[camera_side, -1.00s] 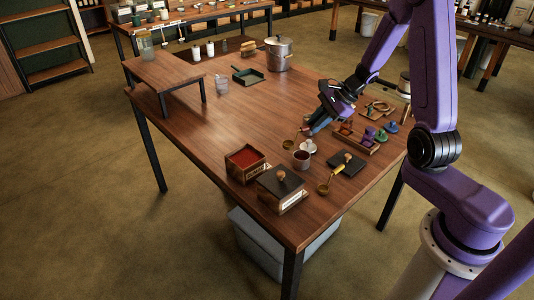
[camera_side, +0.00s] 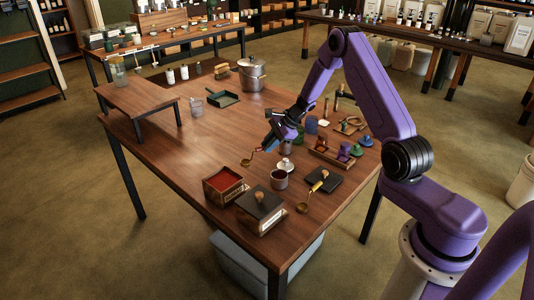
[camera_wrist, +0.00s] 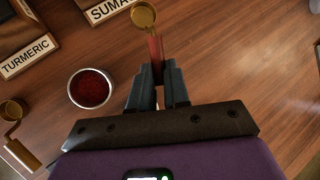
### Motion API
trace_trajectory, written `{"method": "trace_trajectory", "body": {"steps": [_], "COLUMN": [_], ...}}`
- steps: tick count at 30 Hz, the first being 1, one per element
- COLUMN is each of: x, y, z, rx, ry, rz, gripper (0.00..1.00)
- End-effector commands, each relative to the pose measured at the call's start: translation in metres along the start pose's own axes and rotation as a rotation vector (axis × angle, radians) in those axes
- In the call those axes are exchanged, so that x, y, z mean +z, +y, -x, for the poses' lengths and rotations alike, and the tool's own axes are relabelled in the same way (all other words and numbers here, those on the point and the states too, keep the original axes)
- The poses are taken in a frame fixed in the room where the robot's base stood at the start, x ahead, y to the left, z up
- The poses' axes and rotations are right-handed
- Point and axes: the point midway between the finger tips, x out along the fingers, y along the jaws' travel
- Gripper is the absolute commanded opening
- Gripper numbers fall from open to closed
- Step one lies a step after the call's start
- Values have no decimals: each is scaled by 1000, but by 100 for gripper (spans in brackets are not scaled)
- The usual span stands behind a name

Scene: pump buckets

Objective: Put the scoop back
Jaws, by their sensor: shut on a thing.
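My gripper (camera_side: 272,145) is shut on the red handle of a brass scoop (camera_wrist: 144,15), which it holds forward of its fingers in the wrist view (camera_wrist: 156,80). The scoop's bowl (camera_side: 246,162) shows in the side view, beyond the open red-filled box (camera_side: 226,183). I cannot tell whether it touches the table. The bowl looks brass-coloured inside, with no clear powder. A cup (camera_side: 279,180) stands near my gripper; the wrist view shows red powder in it (camera_wrist: 90,88). The SUMAC label (camera_wrist: 108,9) shows at the top edge of the wrist view.
A lidded box (camera_side: 260,209) stands beside the red one; a TURMERIC label (camera_wrist: 26,57) shows in the wrist view. A second scoop (camera_side: 303,207) and a dark lid (camera_side: 324,180) lie right of the cup. A stamp rack (camera_side: 332,154) is farther right. The table's left middle is clear.

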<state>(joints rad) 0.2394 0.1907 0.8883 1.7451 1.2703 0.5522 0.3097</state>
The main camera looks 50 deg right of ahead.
Motion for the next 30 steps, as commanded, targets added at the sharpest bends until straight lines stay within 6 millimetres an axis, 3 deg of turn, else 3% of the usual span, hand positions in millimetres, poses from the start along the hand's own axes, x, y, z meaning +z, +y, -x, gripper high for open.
{"method": "trace_trajectory", "body": {"steps": [8, 15, 28, 29, 30], "x": [-8, -21, -23, -23, -23], "y": [-7, 2, 4, 4, 4], "z": [-18, -42, -46, -46, -45], "rx": [0, 1, 0, 0, 0], "ry": [0, 0, 0, 0, 0], "rz": [1, -1, 0, 1, 1], "gripper": [0, 0, 0, 22, 36]}}
